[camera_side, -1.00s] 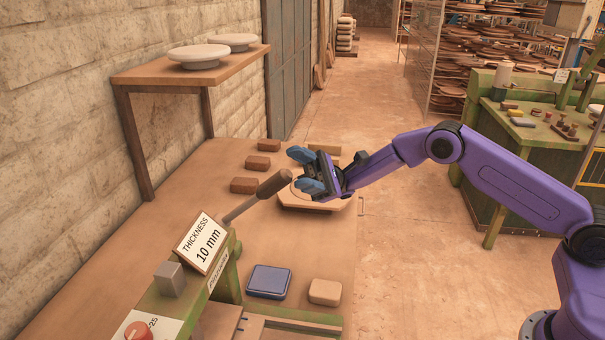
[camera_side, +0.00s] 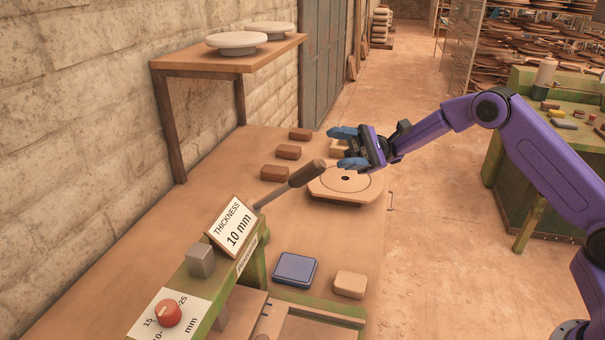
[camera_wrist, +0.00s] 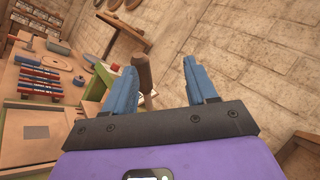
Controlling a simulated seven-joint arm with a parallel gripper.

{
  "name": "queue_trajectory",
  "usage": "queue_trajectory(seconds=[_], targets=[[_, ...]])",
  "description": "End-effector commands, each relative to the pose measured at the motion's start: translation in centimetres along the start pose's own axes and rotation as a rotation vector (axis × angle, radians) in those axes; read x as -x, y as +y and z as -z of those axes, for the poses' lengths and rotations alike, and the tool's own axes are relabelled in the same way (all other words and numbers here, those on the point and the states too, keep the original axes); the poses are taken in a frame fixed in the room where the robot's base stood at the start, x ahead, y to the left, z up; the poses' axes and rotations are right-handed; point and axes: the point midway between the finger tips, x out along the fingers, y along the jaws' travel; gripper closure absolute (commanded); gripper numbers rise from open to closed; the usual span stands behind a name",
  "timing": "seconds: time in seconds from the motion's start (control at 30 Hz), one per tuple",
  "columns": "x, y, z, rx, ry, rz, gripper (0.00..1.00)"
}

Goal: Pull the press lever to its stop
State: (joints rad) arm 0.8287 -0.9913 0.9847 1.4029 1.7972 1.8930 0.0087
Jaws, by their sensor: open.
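The press lever is a metal rod with a dark brown grip (camera_side: 307,173). It slants up and to the right from the green press (camera_side: 222,288), behind the sign reading "THICKNESS 10 mm" (camera_side: 234,225). My gripper (camera_side: 343,148) has blue fingers and is open and empty. In the side view it is just right of and above the grip's end, apart from it. In the wrist view the brown grip (camera_wrist: 143,70) shows beyond my open fingers (camera_wrist: 163,72), nearer the left finger. Whether it lies between them in depth I cannot tell.
A round board (camera_side: 345,183) lies on the table behind the lever. Several brown blocks (camera_side: 288,152) lie to its left. A blue box (camera_side: 295,269) and a tan block (camera_side: 350,284) sit right of the press. A wall shelf (camera_side: 230,62) holds two round plates.

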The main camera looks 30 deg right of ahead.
Motion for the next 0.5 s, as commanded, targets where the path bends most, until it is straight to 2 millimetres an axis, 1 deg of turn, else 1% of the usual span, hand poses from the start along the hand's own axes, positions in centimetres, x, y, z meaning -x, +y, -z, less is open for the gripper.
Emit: queue_trajectory(seconds=[0.1,0.3,0.5], targets=[[1.6,-0.5,-0.3,-0.012,0.097,-0.058,0.43],[4.3,-0.2,-1.0,-0.039,0.245,-0.146,0.43],[5.7,0.3,-1.5,-0.058,0.327,-0.194,0.43]])
